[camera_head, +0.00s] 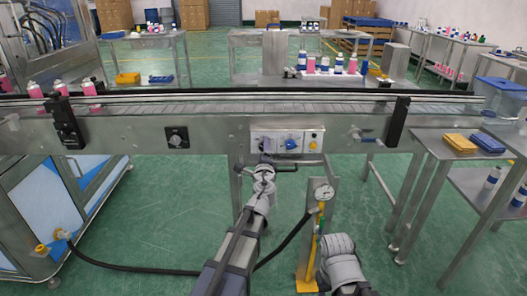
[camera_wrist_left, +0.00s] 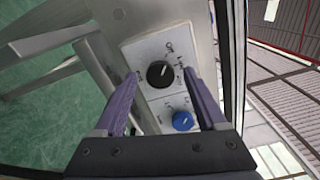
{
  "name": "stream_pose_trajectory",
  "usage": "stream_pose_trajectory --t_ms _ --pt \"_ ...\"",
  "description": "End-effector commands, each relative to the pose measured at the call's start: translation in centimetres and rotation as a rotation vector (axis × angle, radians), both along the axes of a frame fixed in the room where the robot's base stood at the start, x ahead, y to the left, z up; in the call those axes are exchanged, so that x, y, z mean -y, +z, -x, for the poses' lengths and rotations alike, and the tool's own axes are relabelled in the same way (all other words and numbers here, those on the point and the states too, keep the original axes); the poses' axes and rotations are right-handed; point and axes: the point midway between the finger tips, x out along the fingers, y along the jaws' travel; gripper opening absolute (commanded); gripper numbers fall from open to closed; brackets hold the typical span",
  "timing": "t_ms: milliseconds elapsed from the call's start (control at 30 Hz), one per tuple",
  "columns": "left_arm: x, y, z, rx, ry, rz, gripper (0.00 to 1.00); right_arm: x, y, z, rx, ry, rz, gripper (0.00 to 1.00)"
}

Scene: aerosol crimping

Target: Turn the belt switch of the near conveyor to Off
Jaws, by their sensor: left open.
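The control panel (camera_head: 302,140) is on the front of the near conveyor (camera_head: 215,133). In the left wrist view the panel (camera_wrist_left: 146,53) shows a black knob (camera_wrist_left: 159,75) with a white pointer mark and an "On" label above it. The mark points up, tilted slightly right; its exact setting is hard to read. A blue knob (camera_wrist_left: 183,121) sits below it and also shows in the head view (camera_head: 290,144). My left gripper (camera_head: 266,158) is open in front of the panel, its fingers (camera_wrist_left: 162,78) on either side of the black knob in the picture. Contact cannot be told.
A black-knob box (camera_head: 177,137) sits left on the conveyor front. A side table (camera_head: 462,142) holds yellow and blue trays. My right arm (camera_head: 340,265) is low in front.

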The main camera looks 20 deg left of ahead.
Motion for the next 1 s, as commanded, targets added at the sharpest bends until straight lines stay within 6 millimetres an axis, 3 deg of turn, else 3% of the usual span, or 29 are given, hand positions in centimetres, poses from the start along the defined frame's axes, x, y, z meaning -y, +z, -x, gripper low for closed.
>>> stream_pose_trajectory --t_ms 500,867,1000 --pt "1.9 0.0 7.0 0.0 -0.001 0.001 0.74 0.0 0.0 0.0 0.0 0.0 0.0 0.5" --pt "2.0 0.1 7.2 0.0 0.002 0.003 0.74 0.0 0.2 0.0 0.0 0.0 0.0 0.5" --pt "1.8 2.1 7.6 -0.002 0.036 0.062 0.74 0.0 2.5 0.0 0.0 0.0 0.0 0.5"
